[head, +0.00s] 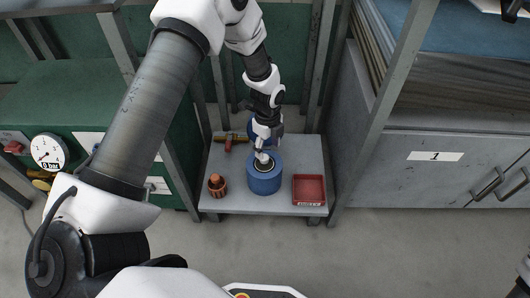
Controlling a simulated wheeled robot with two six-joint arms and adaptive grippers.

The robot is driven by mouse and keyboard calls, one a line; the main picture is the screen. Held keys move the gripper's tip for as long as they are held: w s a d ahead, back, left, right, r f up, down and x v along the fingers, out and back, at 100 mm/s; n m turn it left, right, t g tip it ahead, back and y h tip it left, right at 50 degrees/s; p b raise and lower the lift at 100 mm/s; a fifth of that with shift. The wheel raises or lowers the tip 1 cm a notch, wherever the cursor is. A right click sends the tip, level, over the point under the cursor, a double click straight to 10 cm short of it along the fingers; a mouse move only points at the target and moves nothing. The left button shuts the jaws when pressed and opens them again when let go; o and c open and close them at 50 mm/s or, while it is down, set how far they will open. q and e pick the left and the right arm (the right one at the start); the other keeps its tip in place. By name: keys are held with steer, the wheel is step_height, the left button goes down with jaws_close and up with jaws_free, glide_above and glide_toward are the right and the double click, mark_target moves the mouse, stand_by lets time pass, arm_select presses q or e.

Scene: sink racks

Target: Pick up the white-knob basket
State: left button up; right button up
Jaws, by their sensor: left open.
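The white-knob basket (264,182) is a round blue container at the front middle of a low grey shelf. Its pale knob (263,160) stands up from the dark centre of its top. My left gripper (264,149) reaches down from above and is open right at the knob. The fingers overlap the knob in this view, so I cannot tell whether they touch it. The basket stands upright on the shelf.
An orange-brown ribbed object (217,186) stands left of the basket, and a red tray (309,189) lies to its right. Behind are a red-and-yellow tool (229,140) and another blue round object (254,131), partly hidden by my gripper. Grey posts flank the shelf.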

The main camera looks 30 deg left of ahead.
mark_target(265, 157)
arm_select(q)
steer(key=shift+w+a+f, duration=0.25)
steer(key=shift+w+f, duration=0.05)
steer(key=shift+f, duration=0.2)
steer(key=shift+m, duration=0.3)
steer(key=f+b, duration=0.1)
steer(key=f, duration=0.1)
steer(key=f+b, duration=0.3)
steer(key=f, duration=0.2)
steer(key=shift+a+b, duration=0.4)
steer(key=shift+r, duration=0.2)
arm_select(e)
step_height(265, 157, down, 6)
steer(key=shift+r, duration=0.25)
arm_select(q)
jaws_close()
